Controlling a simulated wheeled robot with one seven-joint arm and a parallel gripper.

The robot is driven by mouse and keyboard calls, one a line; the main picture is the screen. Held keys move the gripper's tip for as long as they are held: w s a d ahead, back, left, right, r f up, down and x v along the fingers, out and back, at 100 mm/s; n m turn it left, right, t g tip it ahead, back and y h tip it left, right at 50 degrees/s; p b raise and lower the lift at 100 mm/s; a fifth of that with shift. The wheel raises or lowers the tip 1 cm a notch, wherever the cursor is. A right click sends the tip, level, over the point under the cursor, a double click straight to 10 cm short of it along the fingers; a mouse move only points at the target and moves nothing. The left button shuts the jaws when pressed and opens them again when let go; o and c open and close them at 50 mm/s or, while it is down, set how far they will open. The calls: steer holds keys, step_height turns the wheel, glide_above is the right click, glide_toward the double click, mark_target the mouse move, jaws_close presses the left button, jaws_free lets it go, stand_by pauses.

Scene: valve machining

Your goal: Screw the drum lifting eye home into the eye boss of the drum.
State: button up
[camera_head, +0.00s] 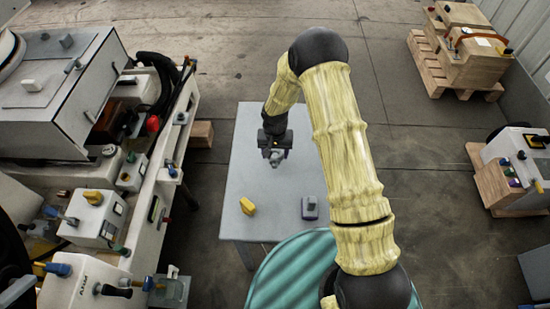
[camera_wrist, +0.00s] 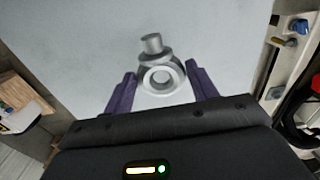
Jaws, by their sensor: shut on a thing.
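The lifting eye is a grey metal ring on a collar with a short round stud. In the wrist view the eye (camera_wrist: 147,81) sits between the two dark purple fingers of my gripper (camera_wrist: 162,72), its stud pointing away from my palm. My gripper is shut on it. In the head view my gripper (camera_head: 275,152) hangs over the grey table (camera_head: 257,127), and the eye (camera_head: 276,162) shows small below the fingers.
A yellow block (camera_head: 247,206) and a grey and purple piece (camera_head: 310,208) stand on the near part of the table. A long machine bench (camera_head: 150,225) with controls is at left. Crates on a pallet (camera_head: 432,70) stand at upper right.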

mark_target(276, 155)
step_height(276, 155, up, 6)
steer(key=shift+f, duration=0.1)
steer(key=shift+d, duration=0.1)
stand_by(0.5)
steer(key=s+d+f, duration=0.1)
steer(key=d+f, duration=0.1)
steer(key=d, duration=0.5)
steer(key=s+d+f, duration=0.1)
steer(key=d+f, duration=0.1)
steer(key=d, duration=0.6)
steer(key=s+d+f, duration=0.1)
steer(key=d+f, duration=0.1)
steer(key=d, duration=0.5)
steer(key=shift+s+d+f, duration=0.1)
steer(key=shift+s+d, duration=0.1)
steer(key=shift+s, duration=0.2)
steer(key=shift+a, duration=0.1)
